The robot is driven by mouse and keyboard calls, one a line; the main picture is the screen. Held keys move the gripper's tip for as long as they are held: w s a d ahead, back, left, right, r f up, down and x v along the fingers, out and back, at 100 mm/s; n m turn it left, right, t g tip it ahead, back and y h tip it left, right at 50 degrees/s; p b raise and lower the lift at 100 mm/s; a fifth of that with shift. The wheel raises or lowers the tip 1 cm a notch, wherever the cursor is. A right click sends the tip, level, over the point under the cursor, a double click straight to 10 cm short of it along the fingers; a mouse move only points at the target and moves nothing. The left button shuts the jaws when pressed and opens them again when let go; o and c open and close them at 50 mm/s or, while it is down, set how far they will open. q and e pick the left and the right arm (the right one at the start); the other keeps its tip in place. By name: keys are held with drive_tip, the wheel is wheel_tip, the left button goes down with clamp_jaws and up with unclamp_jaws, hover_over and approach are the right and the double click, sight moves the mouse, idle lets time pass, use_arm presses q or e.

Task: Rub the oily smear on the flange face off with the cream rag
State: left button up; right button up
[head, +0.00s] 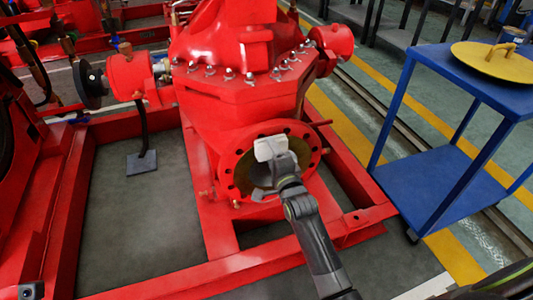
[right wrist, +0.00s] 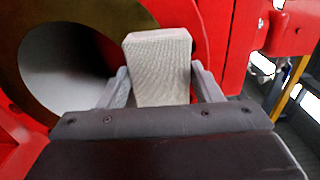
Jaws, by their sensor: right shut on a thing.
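The red flange (head: 232,170) with bolt holes faces me at the front of the red pump; its bore is open. My right gripper (head: 275,165) is at the upper right of the flange face, shut on the cream rag (head: 270,148), a folded pad. I cannot tell whether the rag touches the face. No oily smear can be made out; the rag and gripper hide part of the face. My left gripper is not in view.
A blue cart (head: 440,180) stands at the right with a yellow round lid (head: 490,60) on top. Red base-frame rails (head: 200,275) run around and below the pump. Dark floor shows between the rails at the left.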

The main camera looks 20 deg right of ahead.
sight(286, 148)
drive_tip(key=shift+d, duration=0.1)
drive_tip(key=shift+w+d+p, duration=0.1)
drive_tip(key=shift+d+p, duration=0.65)
drive_tip(key=shift+d, duration=0.85)
drive_tip(key=shift+d+p, duration=0.3)
drive_tip(key=shift+d, duration=1.3)
drive_tip(key=shift+a+p, duration=1.45)
drive_tip(key=shift+a, duration=0.2)
